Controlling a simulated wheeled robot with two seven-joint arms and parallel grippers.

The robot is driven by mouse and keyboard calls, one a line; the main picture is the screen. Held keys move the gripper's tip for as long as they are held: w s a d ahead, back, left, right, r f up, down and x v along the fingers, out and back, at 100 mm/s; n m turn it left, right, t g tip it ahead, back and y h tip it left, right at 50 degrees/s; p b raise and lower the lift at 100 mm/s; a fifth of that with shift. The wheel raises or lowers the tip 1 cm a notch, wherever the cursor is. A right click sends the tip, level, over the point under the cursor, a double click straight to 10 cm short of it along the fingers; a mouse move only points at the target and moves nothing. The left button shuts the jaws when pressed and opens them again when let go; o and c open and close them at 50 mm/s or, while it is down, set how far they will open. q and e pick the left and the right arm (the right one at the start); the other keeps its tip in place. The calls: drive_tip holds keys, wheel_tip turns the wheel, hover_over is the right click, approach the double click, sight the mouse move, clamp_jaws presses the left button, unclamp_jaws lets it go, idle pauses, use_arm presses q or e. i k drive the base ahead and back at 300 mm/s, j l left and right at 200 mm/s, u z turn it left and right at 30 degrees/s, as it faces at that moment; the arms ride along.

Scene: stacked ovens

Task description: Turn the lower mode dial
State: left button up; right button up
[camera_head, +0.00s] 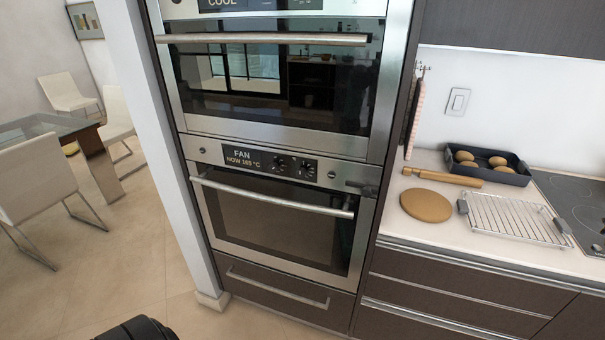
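The lower oven (275,226) is set in a tall cabinet beneath the upper oven (275,95). Its steel control panel has a black display (243,157) reading "FAN" and what looks like "NOW 185 °C". Two black dials with white marks, a left dial (281,165) and a right dial (306,169), sit beside the text. Which of them is the mode dial cannot be told, and their pointers are too small to read. Neither of my grippers is in view. A dark rounded shape at the bottom edge may be part of my arm.
The lower oven's bar handle (270,197) runs just below the panel. A dark fitting (362,188) sticks out at the panel's right end. The right counter holds a wire rack (515,219), round board (426,205), rolling pin (443,177) and baking tray (515,179). Floor shows at left.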

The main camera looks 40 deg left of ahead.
sight(274, 168)
drive_tip(key=u, duration=1.45)
